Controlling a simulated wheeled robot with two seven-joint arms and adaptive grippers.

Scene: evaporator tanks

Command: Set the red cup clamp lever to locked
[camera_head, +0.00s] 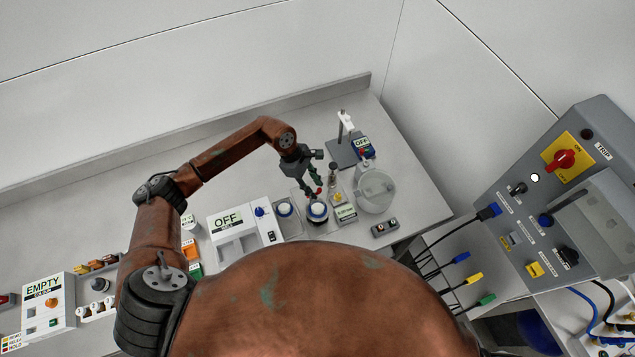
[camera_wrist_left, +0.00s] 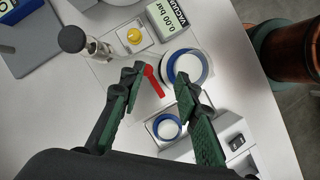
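The red lever (camera_wrist_left: 153,80) shows in the left wrist view beside a white cup with a blue rim (camera_wrist_left: 188,66). That cup also shows in the head view (camera_head: 317,211). My left gripper (camera_wrist_left: 158,84) is open, its two dark green fingers apart. In the wrist view the lever lies between the fingers, close to the left-hand fingertip; I cannot tell whether they touch. In the head view my left gripper (camera_head: 314,190) is just above the blue-rimmed cup and partly hides the lever. My right gripper is not in view.
A second, smaller blue-rimmed cup (camera_wrist_left: 167,127) stands close by. A round clear vessel (camera_head: 375,190) stands to the right, a white OFF unit (camera_head: 232,228) to the left.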

